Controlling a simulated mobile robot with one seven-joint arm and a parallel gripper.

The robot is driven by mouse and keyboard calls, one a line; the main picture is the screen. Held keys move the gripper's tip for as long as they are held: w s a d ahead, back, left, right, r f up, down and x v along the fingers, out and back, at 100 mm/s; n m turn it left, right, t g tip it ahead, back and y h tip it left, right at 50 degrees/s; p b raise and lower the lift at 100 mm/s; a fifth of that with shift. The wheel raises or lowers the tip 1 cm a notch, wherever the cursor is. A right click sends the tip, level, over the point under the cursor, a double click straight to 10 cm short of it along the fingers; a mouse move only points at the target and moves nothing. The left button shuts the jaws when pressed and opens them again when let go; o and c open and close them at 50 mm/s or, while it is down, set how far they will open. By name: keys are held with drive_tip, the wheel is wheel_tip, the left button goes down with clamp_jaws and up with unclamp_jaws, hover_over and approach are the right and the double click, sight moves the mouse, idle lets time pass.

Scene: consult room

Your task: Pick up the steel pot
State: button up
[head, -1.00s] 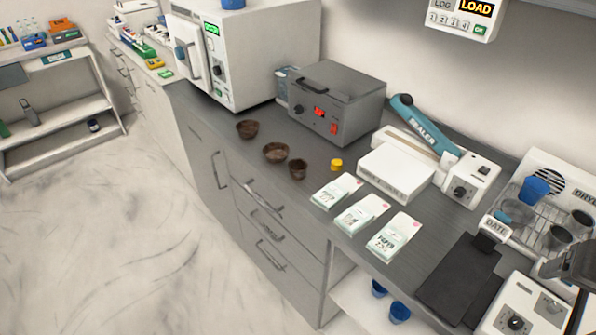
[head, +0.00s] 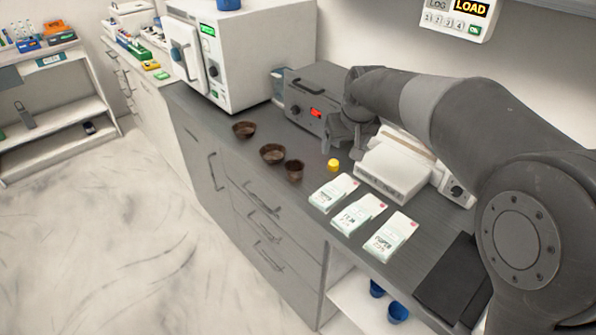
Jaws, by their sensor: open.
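Three small dark brown pots stand in a row on the grey counter: a left one (head: 244,130), a middle one (head: 273,153) and a right one (head: 294,170). None looks plainly like bare steel, so I cannot tell whether one is the steel pot. My arm hides the drying rack at the right with the metal cups seen earlier.
A small yellow cap (head: 333,165) stands below my gripper. Several white packets (head: 358,213) line the counter's front edge. The grey box (head: 304,106), white sealer (head: 395,168) and white oven-like machine (head: 245,62) stand behind. Blue cups (head: 397,312) sit on the shelf below.

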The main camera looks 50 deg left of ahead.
drive_tip(key=n, duration=0.1)
approach(295, 167)
wheel_tip(295, 167, up, 2)
drive_tip(key=d, duration=0.3)
drive_tip(key=shift+n+g, duration=0.3)
drive_tip(key=shift+g, duration=0.2)
drive_tip(key=x, duration=0.5)
drive_tip(key=shift+s+a+f, duration=0.2)
drive_tip(key=shift+a+f, duration=0.05)
drive_tip(key=shift+a, duration=0.15)
drive_tip(key=x, duration=0.5)
drive_tip(key=shift+s+a+r, duration=0.1)
drive_tip(key=shift+s+a, duration=0.05)
drive_tip(key=shift+a, duration=0.2)
drive_tip(key=shift+c, duration=0.2)
drive_tip(key=c, duration=0.9)
drive_tip(key=shift+c, duration=0.2)
drive_tip(key=shift+r, duration=0.15)
